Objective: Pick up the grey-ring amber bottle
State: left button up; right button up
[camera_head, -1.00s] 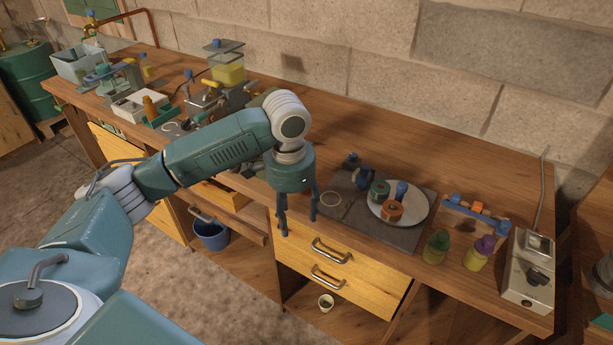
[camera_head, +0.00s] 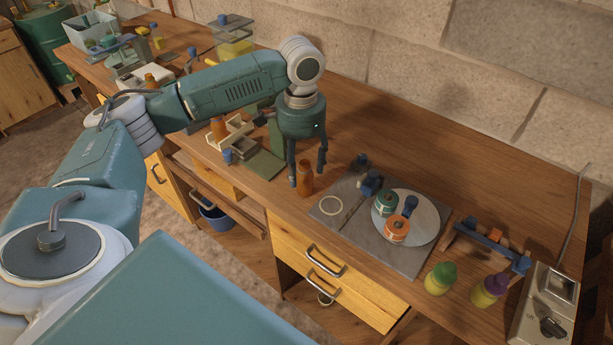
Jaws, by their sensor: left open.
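An amber bottle (camera_head: 305,180) stands upright on the bench, just left of the grey mat. My left gripper (camera_head: 307,174) points down with its fingers apart, and the bottle's top shows between the fingertips. I cannot tell whether the fingers are around the bottle or in front of it. Another amber bottle (camera_head: 218,128) stands at a pale wooden rack to the left, and a third (camera_head: 150,81) is further back. A grey ring on any of them is too small to make out. My right gripper is not in view.
Green-capped (camera_head: 441,278) and purple-capped (camera_head: 490,289) bottles and a switch box (camera_head: 545,305) stand at right. The bench behind the mat is clear.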

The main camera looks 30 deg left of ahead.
aim_at(304, 182)
pick_arm(q)
jog(key=shift+f, duration=0.7)
jog(key=f, duration=0.1)
jog(key=f+p, duration=0.1)
jog(key=f, duration=0.2)
jog(key=shift+w+f+p, duration=0.25)
jog(key=shift+w+p, duration=0.05)
jog(key=shift+f, duration=0.35)
jog(key=shift+c, duration=0.3)
jog(key=c, duration=1.2)
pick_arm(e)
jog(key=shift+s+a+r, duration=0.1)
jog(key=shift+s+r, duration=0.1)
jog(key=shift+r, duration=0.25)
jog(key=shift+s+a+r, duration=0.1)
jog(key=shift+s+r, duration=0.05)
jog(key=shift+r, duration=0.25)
